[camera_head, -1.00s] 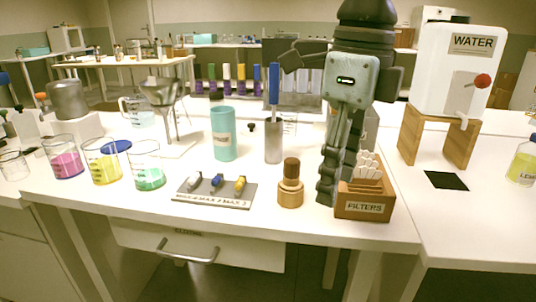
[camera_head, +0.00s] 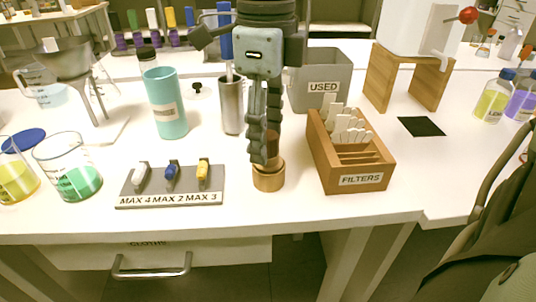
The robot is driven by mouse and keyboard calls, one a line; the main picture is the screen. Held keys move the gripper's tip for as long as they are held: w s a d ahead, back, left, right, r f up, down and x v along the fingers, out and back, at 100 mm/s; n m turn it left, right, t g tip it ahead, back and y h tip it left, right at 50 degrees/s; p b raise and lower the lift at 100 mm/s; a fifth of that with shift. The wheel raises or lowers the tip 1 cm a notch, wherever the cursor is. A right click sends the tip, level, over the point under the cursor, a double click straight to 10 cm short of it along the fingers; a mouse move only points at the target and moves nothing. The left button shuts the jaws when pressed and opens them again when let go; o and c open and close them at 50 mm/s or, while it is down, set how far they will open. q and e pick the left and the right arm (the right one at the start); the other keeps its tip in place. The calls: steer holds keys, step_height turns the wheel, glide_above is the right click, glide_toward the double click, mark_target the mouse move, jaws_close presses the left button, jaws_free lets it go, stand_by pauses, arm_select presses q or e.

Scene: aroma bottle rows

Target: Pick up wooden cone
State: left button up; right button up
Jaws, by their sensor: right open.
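The wooden piece (camera_head: 268,181) that best fits the cone has a light, round base, and in the earlier picture a dark brown top. It stands upright on the white table near its front edge, left of the filters box. My right gripper (camera_head: 262,160) points down directly in front of its upper part and hides most of it. The gripper is open; its fingers overlap in this view, so I cannot tell whether they touch the piece or surround it. My left gripper is not in view.
The wooden FILTERS box (camera_head: 359,181) stands close on the right, the grey USED bin (camera_head: 326,82) behind. A metal cup (camera_head: 231,106) and teal tumbler (camera_head: 165,104) stand behind left. A grey labelled holder (camera_head: 170,199) lies left. The table front between holder and piece is clear.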

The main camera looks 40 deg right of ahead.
step_height(320, 180, down, 2)
steer(key=shift+f, duration=0.1)
jaws_close()
stand_by(0.4)
